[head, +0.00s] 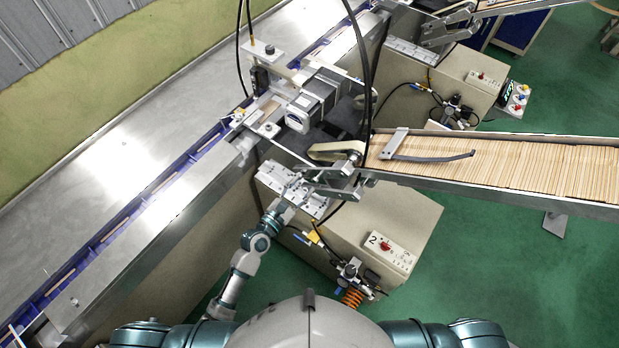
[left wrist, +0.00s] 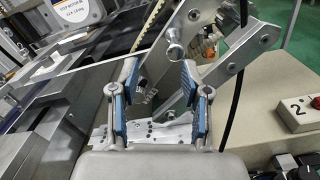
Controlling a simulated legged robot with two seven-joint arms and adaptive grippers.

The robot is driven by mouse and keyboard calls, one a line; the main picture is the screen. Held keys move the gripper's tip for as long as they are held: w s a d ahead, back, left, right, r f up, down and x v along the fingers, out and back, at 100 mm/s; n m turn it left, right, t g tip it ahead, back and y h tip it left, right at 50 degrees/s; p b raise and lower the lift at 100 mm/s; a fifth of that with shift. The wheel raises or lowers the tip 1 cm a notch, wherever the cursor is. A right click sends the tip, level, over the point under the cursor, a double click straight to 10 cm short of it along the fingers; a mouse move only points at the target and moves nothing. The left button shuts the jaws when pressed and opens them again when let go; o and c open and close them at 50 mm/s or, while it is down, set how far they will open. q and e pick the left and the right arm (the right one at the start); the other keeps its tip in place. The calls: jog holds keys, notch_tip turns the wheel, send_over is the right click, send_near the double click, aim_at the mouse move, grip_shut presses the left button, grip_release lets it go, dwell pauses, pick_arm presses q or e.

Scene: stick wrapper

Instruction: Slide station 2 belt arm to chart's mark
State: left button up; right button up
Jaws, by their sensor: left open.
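The station 2 belt arm (head: 335,180) is a grey metal linkage beside the belt roller, at the near end of the stick chute. It also shows in the left wrist view (left wrist: 232,68), slanting up to the right, with a round metal knob (left wrist: 174,50) in front. My left gripper (head: 288,193) is just left of the linkage. Its blue-padded fingers (left wrist: 155,100) are spread, with nothing held between them. A pale plate (left wrist: 150,132) with dark holes or marks lies beyond and below the fingers. I cannot make out a chart or its mark. My right gripper is out of view.
A control box marked 2 (head: 388,250) sits on the beige cabinet (head: 415,215). The chute of sticks (head: 520,165) runs to the right. A long steel conveyor (head: 130,235) runs along the left. Black cables (head: 364,60) hang down near the linkage.

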aim_at(313, 181)
pick_arm(q)
jog(key=x, duration=0.2)
jog(key=shift+w+d+r, duration=0.1)
jog(key=shift+w+d, duration=0.05)
jog(key=shift+d, duration=0.15)
jog(key=d, duration=0.4)
jog(key=shift+w, duration=0.35)
jog(key=shift+a, duration=0.3)
jog(key=shift+c, duration=0.7)
jog(key=shift+w+a, duration=0.15)
jog(key=shift+a, duration=0.7)
grip_shut()
jog(key=shift+d, duration=0.1)
jog(key=shift+f+b, duration=0.3)
jog(key=shift+f, duration=0.2)
jog(key=shift+c, duration=0.4)
grip_release()
jog(key=shift+o, duration=1.1)
jog(key=shift+w+f, duration=0.15)
jog(key=shift+w, duration=0.25)
jog(key=v, duration=1.2)
jog(key=shift+a, duration=0.25)
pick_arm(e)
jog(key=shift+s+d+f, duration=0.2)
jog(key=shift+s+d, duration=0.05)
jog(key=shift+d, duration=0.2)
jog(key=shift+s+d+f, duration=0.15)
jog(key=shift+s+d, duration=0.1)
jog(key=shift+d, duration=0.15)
